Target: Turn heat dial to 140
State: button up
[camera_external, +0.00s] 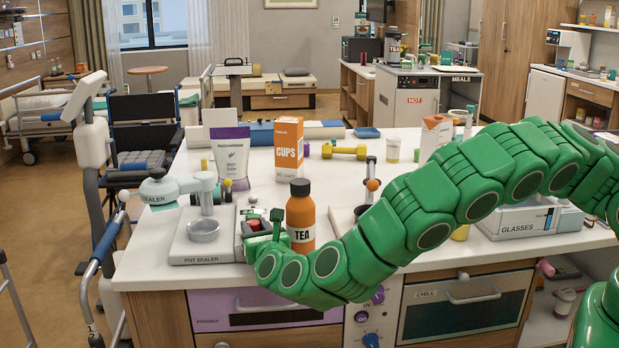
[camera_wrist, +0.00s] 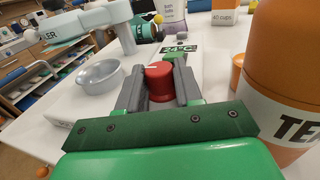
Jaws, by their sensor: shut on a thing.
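The heat dial looks to be the red round knob (camera_wrist: 160,82) with a white mark on its top, seen in the wrist view between my fingers. My gripper (camera_wrist: 160,88) is shut on it from both sides. In the external view my gripper (camera_external: 262,226) is at the right side of the pot sealer (camera_external: 185,247), and a bit of the red knob (camera_external: 253,225) shows there. The pot sealer carries a grey round cup (camera_external: 203,230) under its arm. Any scale numbers around the knob are hidden or too small to read.
An orange TEA bottle (camera_external: 300,215) stands close to the right of my gripper, and looms large in the wrist view (camera_wrist: 285,90). A CUPS box (camera_external: 289,150) and a white-purple pouch (camera_external: 230,160) stand behind. The white counter (camera_external: 335,180) has free room behind the bottle.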

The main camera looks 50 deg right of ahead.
jog(key=shift+a+m+g+h, duration=0.1)
jog(key=shift+m+g+h, duration=0.35)
jog(key=shift+h, duration=0.25)
jog(key=shift+w+a+m+g+h, duration=0.1)
jog(key=shift+a+m+g+h, duration=0.05)
jog(key=shift+m+g+h, duration=0.85)
jog(key=shift+f+h, duration=0.15)
jog(key=shift+h, duration=0.15)
jog(key=shift+w+m+g+h, duration=0.1)
jog(key=shift+m+g+h, duration=0.6)
jog(key=shift+m+g, duration=0.2)
jog(key=shift+w+a+m+g+h, duration=0.1)
jog(key=shift+m+g+h, duration=0.55)
jog(key=shift+g, duration=0.4)
jog(key=shift+w+m+g+h, duration=0.1)
jog(key=shift+m+g+h, duration=0.35)
jog(key=shift+m+g, duration=0.45)
jog(key=o, duration=1)
jog(key=shift+o, duration=0.2)
jog(key=shift+r+n+t, duration=0.25)
jog(key=shift+n+t, duration=0.05)
jog(key=shift+n, duration=0.1)
